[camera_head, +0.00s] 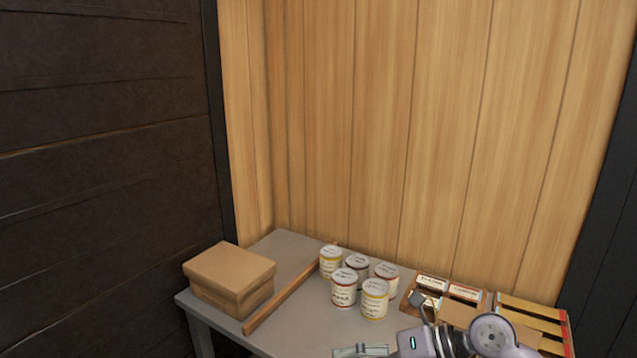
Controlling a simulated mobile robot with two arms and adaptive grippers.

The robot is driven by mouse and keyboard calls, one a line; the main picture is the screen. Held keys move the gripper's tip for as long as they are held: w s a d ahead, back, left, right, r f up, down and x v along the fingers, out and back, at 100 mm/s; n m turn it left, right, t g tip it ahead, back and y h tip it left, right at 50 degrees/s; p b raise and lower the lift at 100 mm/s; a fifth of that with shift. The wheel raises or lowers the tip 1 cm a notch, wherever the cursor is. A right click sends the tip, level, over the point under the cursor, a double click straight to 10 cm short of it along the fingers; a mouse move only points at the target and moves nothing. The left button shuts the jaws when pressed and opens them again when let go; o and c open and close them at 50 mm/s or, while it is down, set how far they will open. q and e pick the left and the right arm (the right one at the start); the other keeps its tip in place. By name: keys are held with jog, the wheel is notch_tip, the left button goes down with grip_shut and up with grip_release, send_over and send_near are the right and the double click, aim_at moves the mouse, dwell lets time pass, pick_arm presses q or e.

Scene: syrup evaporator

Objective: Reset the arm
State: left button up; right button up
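My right arm comes in at the bottom right, over the front of the grey table (287,325). Its grey wrist joints show, with a small lit strip on one link. A small dark part (424,300) rises beside the wrist in front of the sorting boxes; I cannot tell whether it is part of my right gripper. No fingertips can be made out clearly, and nothing is clearly held. My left gripper is not in view.
A closed cardboard box (230,275) stands at the table's left end. A wooden strip (290,295) lies beside it. Several labelled cans (343,288) stand mid-table. Wooden boxes with labelled cards (465,292) and a yellow-red crate (535,312) are at the right. Plank walls close the back.

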jog(key=a+r+m+t+y, duration=0.3)
jog(key=a+r+t+y, duration=0.15)
jog(key=r, duration=0.25)
jog(key=w+d+r+m+t+h, duration=0.1)
jog(key=d+r+m+t+h, duration=0.35)
jog(key=m+t, duration=0.8)
jog(key=s+d+f+m+g+h, duration=0.3)
jog(key=d+f+m+g+h, duration=0.1)
jog(key=d+f+m+h, duration=1.25)
jog(key=s+a+f+m+g+y, duration=0.1)
jog(key=s+f+m+g+y, duration=0.1)
jog(key=s+f+g, duration=0.7)
jog(key=s+a+f+m+g+y, duration=0.25)
jog(key=s+f, duration=0.45)
jog(key=s, duration=0.7)
notch_tip(320, 180, down, 25)
jog(key=s+g, duration=0.1)
jog(key=g, duration=0.1)
jog(key=s+d+f, duration=0.2)
jog(key=s+f, duration=0.6)
jog(key=s+d+f+g, duration=0.1)
jog(key=s+f, duration=0.7)
jog(key=s, duration=0.1)
jog(key=shift+d, duration=0.35)
